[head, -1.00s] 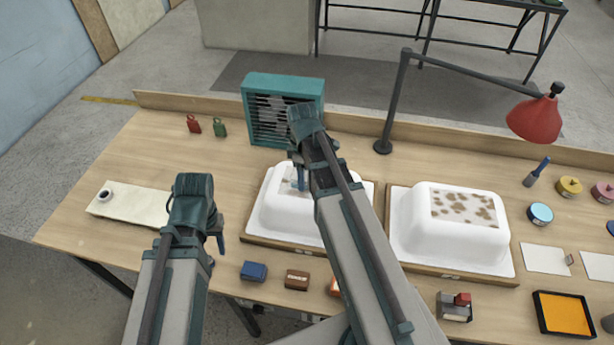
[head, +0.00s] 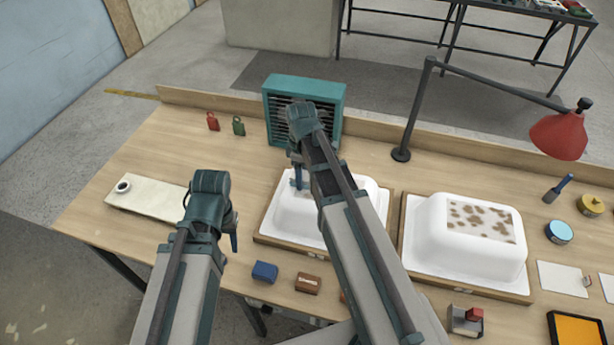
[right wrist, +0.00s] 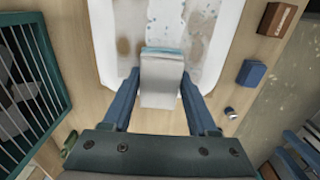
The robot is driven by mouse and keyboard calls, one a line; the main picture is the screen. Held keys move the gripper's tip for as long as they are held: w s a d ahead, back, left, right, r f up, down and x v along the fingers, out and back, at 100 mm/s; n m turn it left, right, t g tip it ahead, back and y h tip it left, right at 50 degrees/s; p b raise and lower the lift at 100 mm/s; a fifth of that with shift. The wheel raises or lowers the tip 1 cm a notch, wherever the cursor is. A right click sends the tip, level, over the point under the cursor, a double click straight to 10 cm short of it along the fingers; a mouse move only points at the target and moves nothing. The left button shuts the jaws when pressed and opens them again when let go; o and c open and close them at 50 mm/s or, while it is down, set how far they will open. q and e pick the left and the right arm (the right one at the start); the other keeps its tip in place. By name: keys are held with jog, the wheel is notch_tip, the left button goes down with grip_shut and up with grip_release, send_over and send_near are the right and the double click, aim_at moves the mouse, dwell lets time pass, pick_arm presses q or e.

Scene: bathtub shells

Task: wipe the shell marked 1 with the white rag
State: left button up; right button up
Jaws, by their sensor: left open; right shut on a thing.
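The left shell (head: 290,222) is an upturned white tub on a wooden base, its number too small to read. My right gripper (head: 298,182) is over this top, shut on the white rag (right wrist: 162,85), a pale piece with a blue-green edge that appears to lie on the top. My left gripper (head: 233,240) is open and empty, left of that shell. The right shell (head: 465,240) has a brown-stained patch on top.
A teal slatted box (head: 330,115) stands behind the left shell. A red lamp (head: 560,135) reaches over the back right. A blue block (head: 264,271) and a brown block (head: 308,283) lie in front. A pale board (head: 150,202) with a small cup lies at left.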

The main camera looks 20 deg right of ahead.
jog(key=shift+w+a, duration=0.5)
jog(key=shift+a, duration=0.25)
jog(key=shift+w+d, duration=0.7)
jog(key=shift+w, duration=0.3)
jog(key=shift+s+d, duration=0.1)
jog(key=shift+s+d, duration=0.45)
jog(key=shift+d, duration=0.25)
jog(key=shift+s+d, duration=0.45)
jog(key=shift+d, duration=0.2)
jog(key=shift+s+d+f, duration=0.1)
jog(key=shift+s+d, duration=0.5)
jog(key=shift+d, duration=0.15)
jog(key=shift+s+d, duration=0.55)
jog(key=shift+d, duration=0.2)
jog(key=shift+s+d, duration=0.45)
jog(key=shift+d, duration=0.25)
jog(key=shift+s+d, duration=0.4)
jog(key=shift+d, duration=0.3)
